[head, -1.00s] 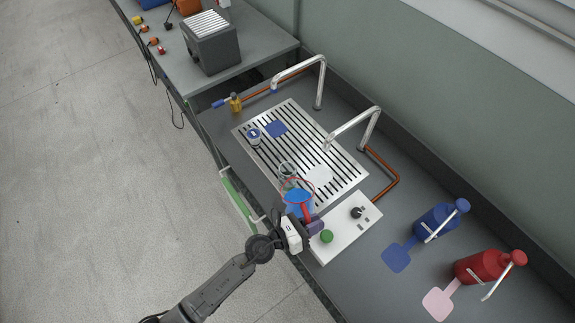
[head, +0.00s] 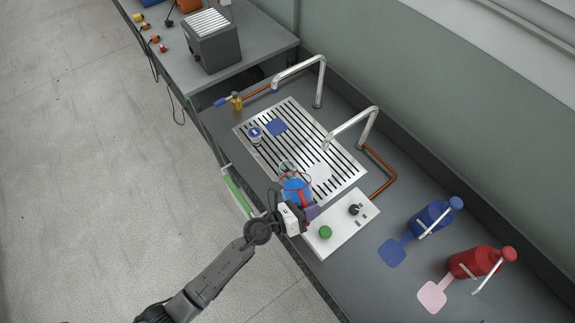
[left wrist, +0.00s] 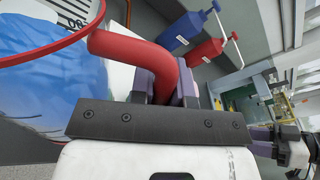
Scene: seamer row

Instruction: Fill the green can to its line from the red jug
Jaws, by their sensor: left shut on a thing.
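The red jug (head: 297,190) is clear with a red rim and red handle and holds blue liquid. My left gripper (head: 306,210) is shut on its handle, which also shows in the left wrist view (left wrist: 165,62). The jug is over the near edge of the slotted grate. A clear can (head: 286,167) stands on the grate just beyond it, largely hidden by the jug; its green marking and line cannot be made out now. I cannot tell the jug's exact tilt or whether liquid is flowing.
A blue-marked can (head: 255,134) and a blue square (head: 277,127) are on the grate (head: 250,152). Two bent metal spouts (head: 355,125) reach over it. A white control panel (head: 340,225) lies near the jug.

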